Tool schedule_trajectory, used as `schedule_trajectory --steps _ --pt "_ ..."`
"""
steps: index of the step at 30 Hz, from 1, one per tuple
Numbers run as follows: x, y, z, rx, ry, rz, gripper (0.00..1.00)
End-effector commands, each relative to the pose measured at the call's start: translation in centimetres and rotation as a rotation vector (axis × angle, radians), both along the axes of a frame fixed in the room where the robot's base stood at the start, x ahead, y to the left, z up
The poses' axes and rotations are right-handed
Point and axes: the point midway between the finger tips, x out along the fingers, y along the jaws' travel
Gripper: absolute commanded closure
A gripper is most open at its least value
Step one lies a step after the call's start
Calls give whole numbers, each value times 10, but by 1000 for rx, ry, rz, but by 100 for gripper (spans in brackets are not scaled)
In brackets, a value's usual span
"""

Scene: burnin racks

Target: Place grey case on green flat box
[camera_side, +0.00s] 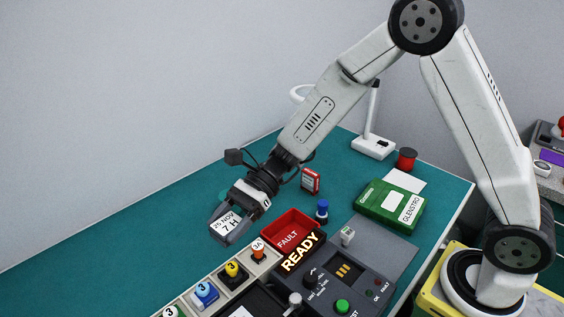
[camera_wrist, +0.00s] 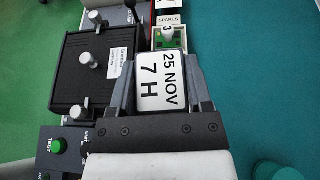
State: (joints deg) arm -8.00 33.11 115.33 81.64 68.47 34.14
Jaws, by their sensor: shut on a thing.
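My gripper (camera_side: 229,229) is shut on a small grey case (camera_side: 226,222) with a white label reading "25 NOV 7 H". It holds the case above the teal table, left of the red fault tray. In the wrist view, the case (camera_wrist: 160,83) sits between the two grey fingers of my gripper (camera_wrist: 160,72), its label facing the camera. The green flat box (camera_side: 383,205), with a white "GLENSTRO" label, lies on the table to the right, apart from my gripper.
A red fault tray (camera_side: 290,222), a lit READY sign (camera_side: 300,253) and a dark control panel (camera_side: 345,285) stand in front. A blue peg (camera_side: 322,210) and small red case (camera_side: 310,180) stand between my gripper and the box. A red spool (camera_side: 406,159) and white lamp (camera_side: 374,145) are behind.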

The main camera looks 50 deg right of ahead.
Motion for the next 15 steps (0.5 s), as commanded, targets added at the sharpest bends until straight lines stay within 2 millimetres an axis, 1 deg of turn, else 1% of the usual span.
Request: schedule_trajectory --steps 8,15 --pt "-29 -21 -17 1 2 170 97" --pt "-63 -52 -35 2 4 393 97"
